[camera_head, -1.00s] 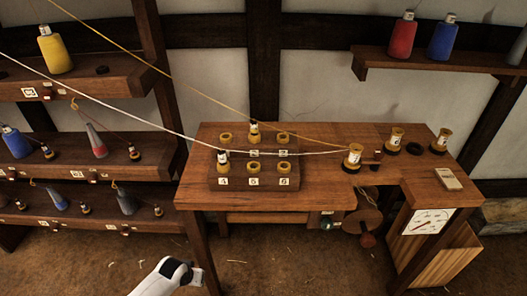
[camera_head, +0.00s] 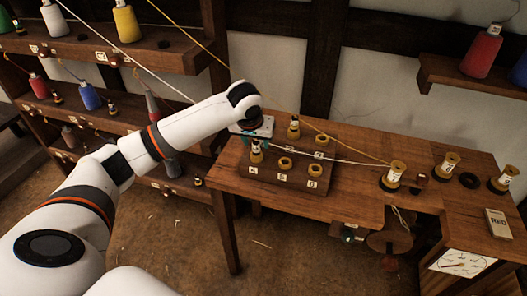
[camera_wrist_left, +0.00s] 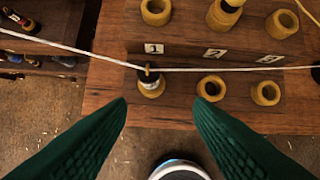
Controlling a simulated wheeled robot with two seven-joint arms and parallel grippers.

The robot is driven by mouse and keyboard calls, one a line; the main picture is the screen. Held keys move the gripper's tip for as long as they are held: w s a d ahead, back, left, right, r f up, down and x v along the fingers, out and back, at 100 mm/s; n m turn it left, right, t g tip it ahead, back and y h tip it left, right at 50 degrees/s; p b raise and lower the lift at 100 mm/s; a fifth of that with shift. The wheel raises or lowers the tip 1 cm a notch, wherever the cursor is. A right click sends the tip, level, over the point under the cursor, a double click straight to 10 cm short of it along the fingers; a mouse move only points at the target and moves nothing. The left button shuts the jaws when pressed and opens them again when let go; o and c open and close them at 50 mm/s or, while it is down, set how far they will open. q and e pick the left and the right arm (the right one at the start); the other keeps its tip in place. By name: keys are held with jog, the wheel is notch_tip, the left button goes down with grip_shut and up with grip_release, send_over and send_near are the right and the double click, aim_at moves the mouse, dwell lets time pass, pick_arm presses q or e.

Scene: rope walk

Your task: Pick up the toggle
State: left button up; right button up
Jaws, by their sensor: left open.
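A small wooden toggle with a pale band (camera_head: 256,152) stands in the front-left ring of the stepped wooden block. The white cord runs to its top; it also shows in the left wrist view (camera_wrist_left: 151,84). A second similar toggle (camera_head: 294,127) stands in the back middle ring, by the yellow cord. My left gripper (camera_wrist_left: 159,105) is open and empty, its green fingers pointing toward the front-left toggle, which appears between and just beyond the tips. In the head view the left gripper (camera_head: 254,132) is partly hidden by the wrist, near the block's left end. My right gripper is out of view.
The block (camera_head: 285,182) has several empty rings and number tags. More spools and a dial stand right. Shelves with cones are left.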

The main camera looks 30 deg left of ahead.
aim_at(256, 141)
pick_arm(q)
notch_tip(256, 141, up, 4)
jog(key=a+n, duration=0.1)
jog(key=x, duration=0.2)
jog(key=p+x, duration=0.1)
jog(key=x, duration=0.3)
jog(key=shift+w+a+r+p, duration=0.2)
jog(key=shift+a+p, duration=0.1)
jog(key=shift+a, duration=0.1)
jog(key=shift+w+f, duration=0.25)
jog(key=shift+f, duration=0.3)
jog(key=p+x, duration=0.2)
jog(key=x, duration=0.3)
jog(key=shift+r+y, duration=0.1)
jog(key=shift+y, duration=0.2)
jog(key=c, duration=0.9)
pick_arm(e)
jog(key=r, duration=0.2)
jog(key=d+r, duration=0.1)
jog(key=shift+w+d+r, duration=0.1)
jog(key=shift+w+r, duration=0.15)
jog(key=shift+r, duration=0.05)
